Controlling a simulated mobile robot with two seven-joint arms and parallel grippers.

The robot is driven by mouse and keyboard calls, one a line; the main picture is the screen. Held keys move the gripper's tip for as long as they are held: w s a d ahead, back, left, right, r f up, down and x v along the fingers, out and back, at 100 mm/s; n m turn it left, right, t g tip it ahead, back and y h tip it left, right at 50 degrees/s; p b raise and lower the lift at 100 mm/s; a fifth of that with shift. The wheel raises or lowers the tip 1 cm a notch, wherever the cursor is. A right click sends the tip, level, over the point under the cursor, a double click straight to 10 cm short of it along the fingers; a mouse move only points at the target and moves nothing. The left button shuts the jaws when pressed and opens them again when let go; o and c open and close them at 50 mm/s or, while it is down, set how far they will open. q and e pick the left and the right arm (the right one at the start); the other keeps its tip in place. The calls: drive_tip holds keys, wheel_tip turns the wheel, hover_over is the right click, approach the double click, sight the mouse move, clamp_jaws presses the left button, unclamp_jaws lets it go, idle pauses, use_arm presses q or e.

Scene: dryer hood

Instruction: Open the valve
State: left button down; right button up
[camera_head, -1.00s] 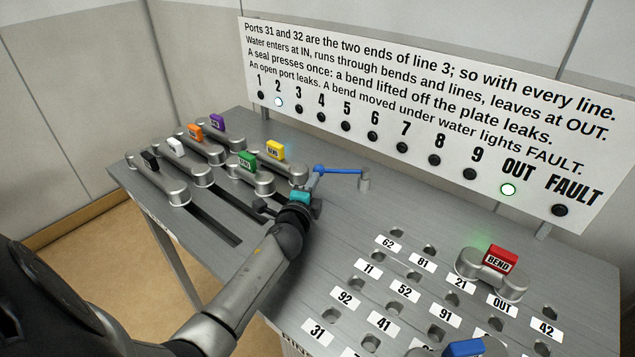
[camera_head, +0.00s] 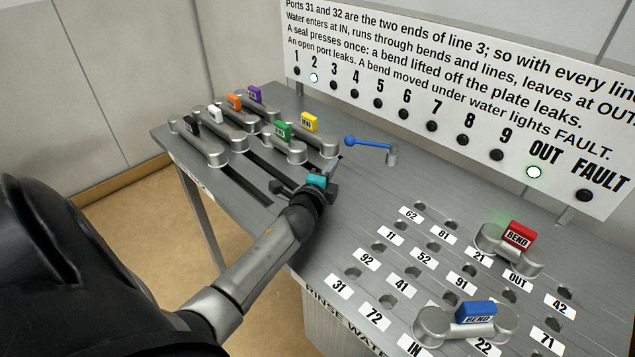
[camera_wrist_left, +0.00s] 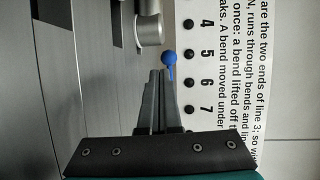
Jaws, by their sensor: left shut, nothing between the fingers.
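The valve is a blue lever (camera_head: 370,144) with a round knob, standing on a grey post (camera_head: 392,157) near the back of the bench. The lever points left from its post. Its blue knob (camera_wrist_left: 169,58) also shows in the left wrist view, just past the fingertips and slightly to their right. My left gripper (camera_head: 333,168) is shut and empty, on the near left side of the knob, with a gap between them in the head view. Its closed fingers (camera_wrist_left: 158,80) show in the wrist view. My right gripper is out of view.
A red bend (camera_head: 518,236) and a blue bend (camera_head: 475,313) sit on the port plate at right. Several coloured bends, including green (camera_head: 283,131) and yellow (camera_head: 309,122), stand at back left. On the sign (camera_head: 450,90), lamps 2 and OUT are lit.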

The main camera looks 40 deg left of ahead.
use_arm(q)
drive_tip(key=shift+s+f, duration=0.15)
drive_tip(key=shift+s, duration=0.3)
drive_tip(key=v, duration=0.3)
drive_tip(key=shift+s+p, duration=0.4)
drive_tip(key=shift+s, duration=0.7)
drive_tip(key=shift+s+d+r, duration=0.1)
drive_tip(key=shift+s+r, duration=0.1)
drive_tip(key=shift+s, duration=0.1)
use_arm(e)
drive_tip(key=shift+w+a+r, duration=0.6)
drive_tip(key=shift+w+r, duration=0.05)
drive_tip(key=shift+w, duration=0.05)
